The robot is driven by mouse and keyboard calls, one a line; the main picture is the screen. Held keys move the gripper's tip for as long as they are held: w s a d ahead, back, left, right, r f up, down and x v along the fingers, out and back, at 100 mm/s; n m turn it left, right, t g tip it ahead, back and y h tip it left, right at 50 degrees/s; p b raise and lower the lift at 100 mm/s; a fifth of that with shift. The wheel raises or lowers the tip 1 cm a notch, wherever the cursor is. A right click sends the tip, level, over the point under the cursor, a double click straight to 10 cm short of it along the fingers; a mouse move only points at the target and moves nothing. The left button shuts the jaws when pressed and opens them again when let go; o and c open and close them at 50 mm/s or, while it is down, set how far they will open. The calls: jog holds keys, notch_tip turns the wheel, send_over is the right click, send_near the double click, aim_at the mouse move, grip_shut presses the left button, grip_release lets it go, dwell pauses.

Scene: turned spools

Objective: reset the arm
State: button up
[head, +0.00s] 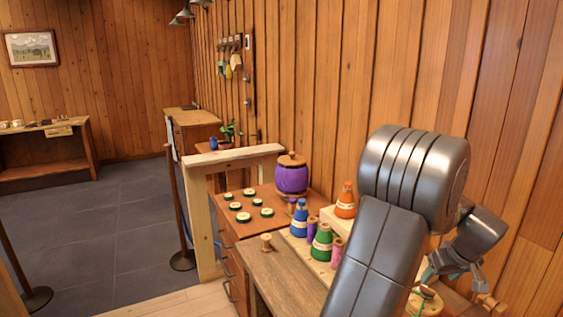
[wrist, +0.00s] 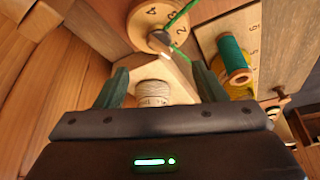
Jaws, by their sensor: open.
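My gripper (head: 458,273) is at the right of the head view, low beside the wood wall and partly hidden by my arm. In the wrist view my gripper (wrist: 163,84) is open, its two dark green fingers apart. A white thread spool (wrist: 152,92) shows between the fingers; I cannot tell whether it touches them, and its lower part is hidden by the gripper body. Beyond the fingers is a round wooden disc (wrist: 150,20) with numbers and a green strand across it.
A teal spool (wrist: 232,58) lies right of the fingers. Blue (head: 299,222), green (head: 322,243) and orange (head: 345,203) cones crowd the bench left of my arm. The wall is close on the right; grey floor (head: 120,220) is open at left.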

jog(key=v, duration=0.5)
jog(key=shift+s+r, duration=0.15)
jog(key=shift+r, duration=0.2)
